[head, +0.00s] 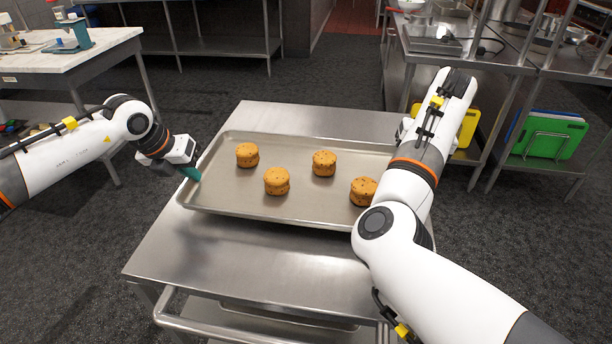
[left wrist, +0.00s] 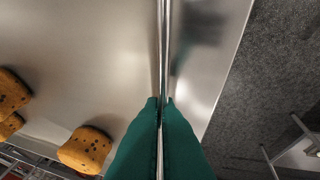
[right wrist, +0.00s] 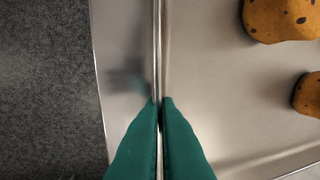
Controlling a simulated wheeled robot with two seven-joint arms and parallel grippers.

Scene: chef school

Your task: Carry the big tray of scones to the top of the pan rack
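The big metal tray (head: 220,190) lies level over a steel-topped stand (head: 180,245) and carries several round, speckled scones (head: 277,181). My left gripper (head: 190,173) is at the tray's left edge; in the left wrist view its green fingers (left wrist: 165,100) are closed on the rim, one on each side. My right gripper's green fingers (right wrist: 160,100) pinch the opposite rim in the right wrist view. In the head view my right arm hides that gripper and the tray's right end. I cannot tell whether the tray touches the steel top.
The stand has a push bar (head: 215,330) at its front. A marble-topped table (head: 70,50) stands at the left. A steel bench (head: 470,60) with pans, and green (head: 550,135) and yellow boards below, stands at the right. Dark carpet (head: 335,70) is clear behind the stand.

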